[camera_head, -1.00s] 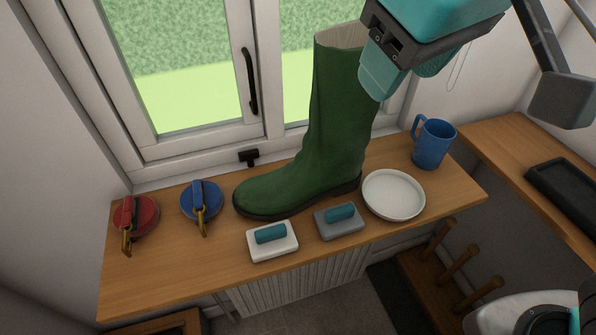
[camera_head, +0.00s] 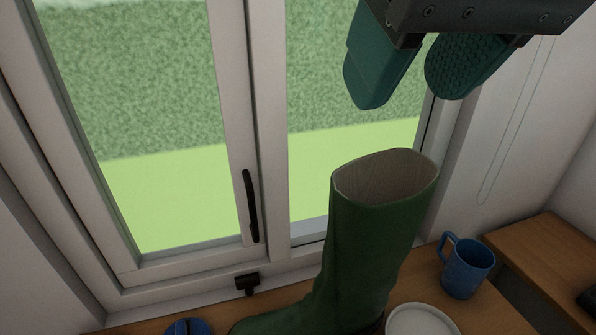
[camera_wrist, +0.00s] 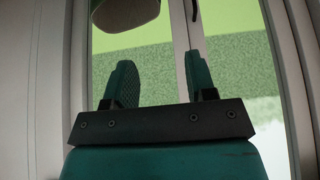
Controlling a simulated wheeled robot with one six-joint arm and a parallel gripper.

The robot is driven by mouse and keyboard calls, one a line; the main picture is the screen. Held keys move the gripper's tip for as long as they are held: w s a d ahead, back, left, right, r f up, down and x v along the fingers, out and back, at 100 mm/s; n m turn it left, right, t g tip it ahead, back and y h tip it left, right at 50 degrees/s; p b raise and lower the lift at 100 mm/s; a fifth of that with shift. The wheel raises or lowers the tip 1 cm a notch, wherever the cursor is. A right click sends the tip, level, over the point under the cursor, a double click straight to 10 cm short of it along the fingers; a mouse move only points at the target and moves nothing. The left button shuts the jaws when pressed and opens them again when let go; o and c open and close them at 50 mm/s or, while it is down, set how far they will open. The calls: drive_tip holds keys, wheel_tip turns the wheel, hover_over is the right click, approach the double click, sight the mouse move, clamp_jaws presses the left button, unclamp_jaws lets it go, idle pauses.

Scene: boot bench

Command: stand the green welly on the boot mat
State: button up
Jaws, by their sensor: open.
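The green welly (camera_head: 368,250) stands upright on the wooden windowsill, its open top facing up and its toe to the left. Its foot is partly cut off by the bottom of the head view. My gripper (camera_head: 415,85) is open and empty, above the welly's top and apart from it. In the wrist view the gripper's fingers (camera_wrist: 160,85) are spread, and part of the welly (camera_wrist: 128,12) shows at the top edge beyond them. The boot mat cannot be made out in the current frames.
A white plate (camera_head: 422,322) lies right of the welly, and a blue mug (camera_head: 467,268) stands beyond it. A blue round object (camera_head: 188,328) is at the bottom left. The window handle (camera_head: 250,205) juts out left of the welly. A wooden surface (camera_head: 550,265) is at the right.

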sight(379, 202)
drive_tip(key=p+x, duration=0.4)
drive_tip(key=x, duration=1.3)
drive_tip(key=shift+f, duration=0.2)
drive_tip(key=shift+w, duration=0.1)
drive_tip(key=shift+c, duration=0.2)
clamp_jaws()
drive_tip(key=shift+r, duration=0.1)
idle(0.5)
